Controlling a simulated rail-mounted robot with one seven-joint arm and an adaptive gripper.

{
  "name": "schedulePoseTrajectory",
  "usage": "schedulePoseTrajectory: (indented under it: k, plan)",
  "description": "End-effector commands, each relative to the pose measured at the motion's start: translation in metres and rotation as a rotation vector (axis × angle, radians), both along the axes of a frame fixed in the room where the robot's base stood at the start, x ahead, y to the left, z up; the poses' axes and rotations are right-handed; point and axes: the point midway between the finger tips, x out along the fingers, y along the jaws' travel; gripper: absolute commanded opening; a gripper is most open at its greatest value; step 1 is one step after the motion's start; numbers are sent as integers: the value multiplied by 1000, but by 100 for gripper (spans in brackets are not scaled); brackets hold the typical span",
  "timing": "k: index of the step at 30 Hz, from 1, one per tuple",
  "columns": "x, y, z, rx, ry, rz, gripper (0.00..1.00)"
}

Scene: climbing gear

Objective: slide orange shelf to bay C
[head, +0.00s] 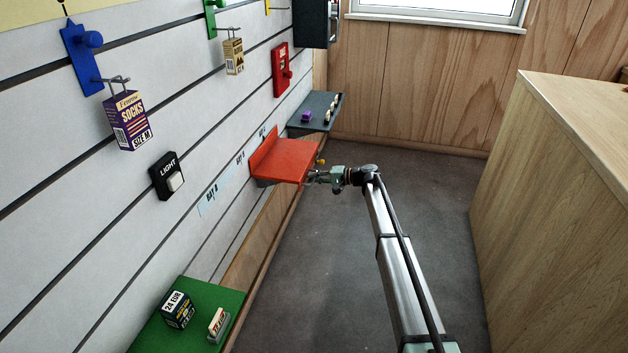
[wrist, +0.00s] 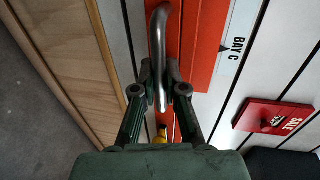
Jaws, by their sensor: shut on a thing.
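The orange shelf (head: 286,162) hangs on the white slatted wall, with its upright back plate against the slats. In the wrist view its orange surface (wrist: 207,45) lies beside the pale strip marked BAY C (wrist: 237,45), whose small dark arrow points at the shelf. My gripper (head: 313,177) is at the shelf's front edge. In the wrist view my gripper (wrist: 160,92) is shut on the shelf's curved metal handle (wrist: 159,40). A small yellow knob (head: 320,162) shows near the handle. The exact alignment with the bay mark is hard to tell.
A dark grey shelf (head: 322,110) with small items sits just beyond the orange one. A red SALE plate (wrist: 272,117) is on the wall. A wooden counter (head: 545,180) stands right; grey floor is clear between.

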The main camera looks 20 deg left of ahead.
Motion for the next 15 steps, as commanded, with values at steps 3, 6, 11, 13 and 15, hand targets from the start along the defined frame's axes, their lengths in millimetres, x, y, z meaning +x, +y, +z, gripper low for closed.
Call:
schedulePoseTrajectory:
  k: [3,6,11,13,15]
  plan:
    - [1,1,0,1,0,-1,0]
    - [0,1,0,1,0,-1,0]
    - [0,1,0,1,0,0,32]
    - [0,1,0,0,0,0,37]
    - [0,1,0,0,0,0,37]
